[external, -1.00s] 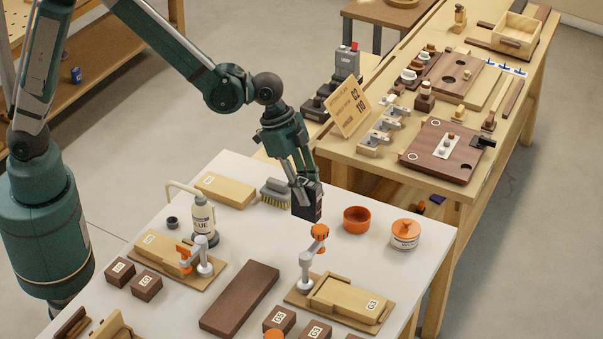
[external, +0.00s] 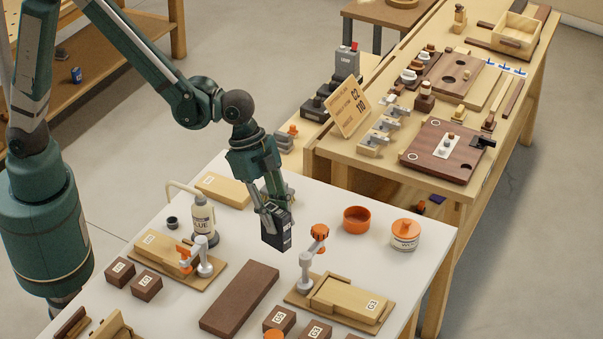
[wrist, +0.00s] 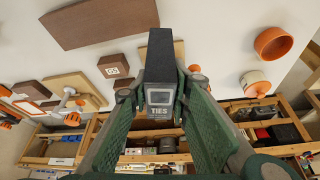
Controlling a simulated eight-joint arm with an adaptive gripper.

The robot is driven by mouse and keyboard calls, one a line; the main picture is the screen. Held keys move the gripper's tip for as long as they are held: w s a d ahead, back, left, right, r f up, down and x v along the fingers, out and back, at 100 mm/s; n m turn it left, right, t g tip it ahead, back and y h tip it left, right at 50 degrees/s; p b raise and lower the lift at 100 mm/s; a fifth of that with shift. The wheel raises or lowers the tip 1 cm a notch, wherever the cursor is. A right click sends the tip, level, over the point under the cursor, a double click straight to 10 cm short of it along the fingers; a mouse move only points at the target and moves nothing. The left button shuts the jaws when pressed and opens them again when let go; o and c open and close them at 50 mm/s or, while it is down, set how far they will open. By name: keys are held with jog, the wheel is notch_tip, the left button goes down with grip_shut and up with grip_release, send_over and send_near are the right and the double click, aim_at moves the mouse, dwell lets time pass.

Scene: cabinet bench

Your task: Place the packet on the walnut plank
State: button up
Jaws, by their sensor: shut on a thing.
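The packet (external: 277,232) is a small black box with a light label, and the word TIES shows on it in the wrist view (wrist: 160,97). My gripper (external: 275,207) is shut on the packet and holds it upright above the white table. The walnut plank (external: 239,299) is a long dark brown board lying flat on the table, to the lower left of the packet in the external view. In the wrist view the plank (wrist: 100,17) lies at the top left, apart from the packet. Its top is bare.
A glue bottle (external: 203,216) stands left of my gripper. A clamp with an orange knob (external: 319,233) rises right of the plank. An orange bowl (external: 356,220) and a lidded jar (external: 405,235) stand at the right. Dark blocks (external: 147,286) lie left of the plank.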

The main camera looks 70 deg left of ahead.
jog(key=s+d+r+m, duration=0.1)
jog(key=s+d+m, duration=0.1)
jog(key=s+d, duration=0.5)
jog(key=s, duration=0.4)
jog(key=shift+s+r+g+p, duration=0.25)
jog(key=shift+s+g+p, duration=0.15)
jog(key=shift+f+h, duration=0.15)
jog(key=shift+h, duration=0.15)
jog(key=shift+f+b, duration=0.4)
jog(key=shift+f, duration=2.35)
jog(key=shift+f+b, duration=0.3)
jog(key=shift+f, duration=1.8)
jog(key=shift+f, duration=0.1)
jog(key=o, duration=0.5)
jog(key=shift+f, duration=0.1)
jog(key=shift+c, duration=0.2)
jog(key=o, duration=0.4)
